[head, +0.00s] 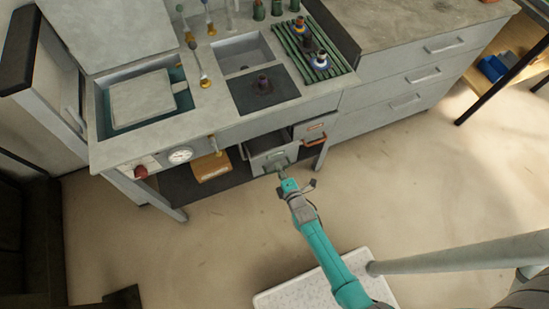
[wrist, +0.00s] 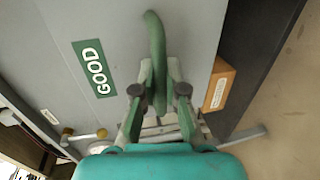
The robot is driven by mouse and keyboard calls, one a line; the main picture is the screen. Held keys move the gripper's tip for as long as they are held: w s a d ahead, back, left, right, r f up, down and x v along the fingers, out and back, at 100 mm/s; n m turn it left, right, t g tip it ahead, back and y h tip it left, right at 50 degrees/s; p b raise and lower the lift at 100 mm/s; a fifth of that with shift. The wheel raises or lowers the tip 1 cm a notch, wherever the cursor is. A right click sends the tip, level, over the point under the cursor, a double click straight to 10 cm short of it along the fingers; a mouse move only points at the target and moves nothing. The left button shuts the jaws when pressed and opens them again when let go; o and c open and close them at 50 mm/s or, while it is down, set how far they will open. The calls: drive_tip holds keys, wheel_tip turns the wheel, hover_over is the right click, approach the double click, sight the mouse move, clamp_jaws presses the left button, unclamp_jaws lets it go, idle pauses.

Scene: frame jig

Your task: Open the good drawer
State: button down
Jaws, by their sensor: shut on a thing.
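The good drawer (head: 272,160) is a grey drawer under the bench, with a green handle. In the wrist view, its grey front (wrist: 120,30) carries a green GOOD label (wrist: 94,68). The drawer stands out from the bench in the head view, with part of its dark inside showing behind the front. My gripper (head: 282,174) is at this front. In the wrist view, my gripper (wrist: 160,68) is shut on the curved green handle (wrist: 155,32); the fingers hide part of it.
A neighbouring drawer with a red-brown handle (head: 315,141) is to the right. An orange-brown box (head: 211,167) sits to the left under the bench, near a round gauge (head: 180,155). A speckled white slab (head: 300,293) lies near my arm. The floor before the drawer is clear.

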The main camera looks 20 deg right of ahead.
drive_tip(key=f+v, duration=0.1)
drive_tip(key=v, duration=0.7)
drive_tip(key=f+v, duration=0.2)
drive_tip(key=v, duration=0.7)
drive_tip(key=shift+s+f, duration=0.25)
drive_tip(key=shift+s, duration=0.25)
drive_tip(key=c, duration=1.2)
unclamp_jaws()
drive_tip(key=v, duration=1.2)
